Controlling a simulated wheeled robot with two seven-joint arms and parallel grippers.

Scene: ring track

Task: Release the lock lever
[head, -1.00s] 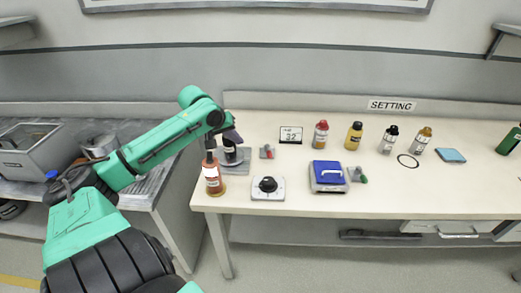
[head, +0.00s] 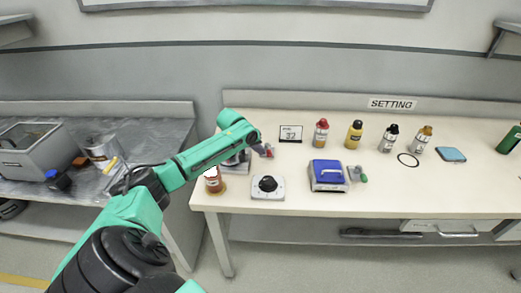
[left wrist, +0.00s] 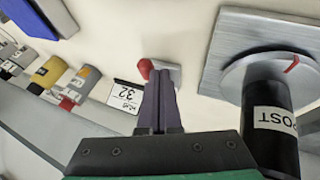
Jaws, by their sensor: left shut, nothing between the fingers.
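The red-handled lever (head: 269,150) sits on a small grey base on the bench, left of the number card. In the left wrist view its red end (left wrist: 145,68) and grey base (left wrist: 173,73) show just beyond my fingertips, partly hidden by them. My left gripper (left wrist: 160,78) is shut and empty, with its fingertips right at the lever; whether they touch it I cannot tell. In the head view my left arm largely hides the gripper. A black post (left wrist: 270,125) stands on a round grey disc with a red mark, on a square plate (left wrist: 232,35). My right gripper is not in view.
A number card (head: 290,133) stands behind the lever. Several bottles stand farther right.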

